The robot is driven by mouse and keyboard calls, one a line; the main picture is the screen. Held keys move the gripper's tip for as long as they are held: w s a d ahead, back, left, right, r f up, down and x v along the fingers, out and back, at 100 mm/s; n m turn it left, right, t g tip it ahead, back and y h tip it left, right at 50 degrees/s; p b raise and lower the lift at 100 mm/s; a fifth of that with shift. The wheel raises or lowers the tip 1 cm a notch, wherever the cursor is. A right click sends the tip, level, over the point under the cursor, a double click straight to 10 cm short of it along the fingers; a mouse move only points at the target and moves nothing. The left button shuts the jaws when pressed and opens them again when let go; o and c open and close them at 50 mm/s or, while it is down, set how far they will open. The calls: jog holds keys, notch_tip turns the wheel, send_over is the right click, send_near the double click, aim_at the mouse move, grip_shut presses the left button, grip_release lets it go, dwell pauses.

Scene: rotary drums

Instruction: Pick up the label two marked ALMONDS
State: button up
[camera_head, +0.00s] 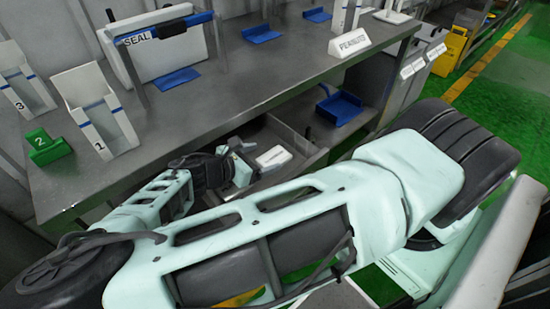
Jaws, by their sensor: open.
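A white block-like label (273,157) with small dark print lies in an open grey drawer or tray (300,146) below the table top; its print is too small to read as ALMONDS. My gripper (244,162) is just left of this label, with its fingers open and pointing towards it. I see nothing between the fingers, and the label appears apart from them, though the exact gap cannot be told. My pale green arm crosses the foreground and hides part of the area under the table.
White holders marked 1 (97,108) and 3 (24,90), a green block marked 2 (48,147) and a SEAL station (160,45) stand left. A blue scoop-like tray (340,106) sits right of the drawer.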

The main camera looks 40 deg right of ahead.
aim_at(282, 152)
jog(key=x, duration=0.7)
jog(key=shift+d, duration=0.15)
jog(key=c, duration=1.1)
